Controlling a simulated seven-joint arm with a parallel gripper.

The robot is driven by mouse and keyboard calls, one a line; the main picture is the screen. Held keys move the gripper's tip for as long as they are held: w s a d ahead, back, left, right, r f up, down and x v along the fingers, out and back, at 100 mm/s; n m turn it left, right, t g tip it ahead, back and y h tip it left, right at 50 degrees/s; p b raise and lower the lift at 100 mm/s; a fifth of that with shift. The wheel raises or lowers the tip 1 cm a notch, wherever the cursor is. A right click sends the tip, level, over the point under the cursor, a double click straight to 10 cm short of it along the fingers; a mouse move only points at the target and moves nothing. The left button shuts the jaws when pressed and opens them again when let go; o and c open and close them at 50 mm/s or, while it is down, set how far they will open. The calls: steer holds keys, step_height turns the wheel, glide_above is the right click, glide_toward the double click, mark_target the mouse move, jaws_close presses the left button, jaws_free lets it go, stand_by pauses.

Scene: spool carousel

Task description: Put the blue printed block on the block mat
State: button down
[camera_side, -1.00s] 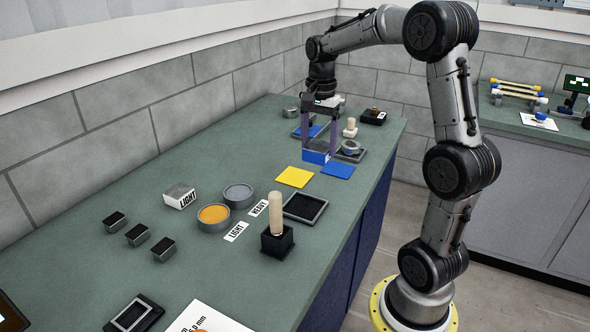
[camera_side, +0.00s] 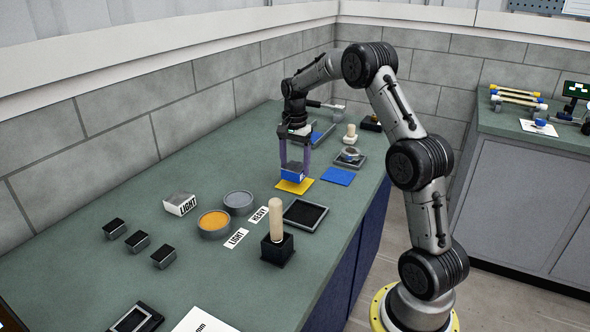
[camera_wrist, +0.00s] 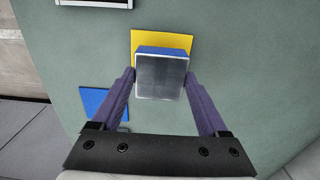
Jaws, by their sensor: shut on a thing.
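The blue printed block (camera_side: 291,175) is between the fingers of my gripper (camera_side: 295,165), which is shut on it. The block is over the yellow mat (camera_side: 306,187); I cannot tell whether it touches it. In the wrist view the block (camera_wrist: 162,76) shows a grey top face and a blue side, with a finger of my gripper (camera_wrist: 161,80) on each side. The yellow mat (camera_wrist: 162,37) shows beyond it, partly hidden by the block. A blue mat (camera_side: 336,176) lies bare to the right of the yellow one.
A grey tray with a round part (camera_side: 350,158) and a pale peg-shaped piece (camera_side: 350,133) stand behind the blue mat. A black-lined tray (camera_side: 306,212) and a wooden-handled tool in a black holder (camera_side: 277,235) are nearer the camera. Bare bench lies left of the yellow mat.

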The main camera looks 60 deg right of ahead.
steer(key=shift+f, duration=0.9)
steer(key=shift+f, duration=0.15)
jaws_free()
steer(key=shift+f, duration=0.1)
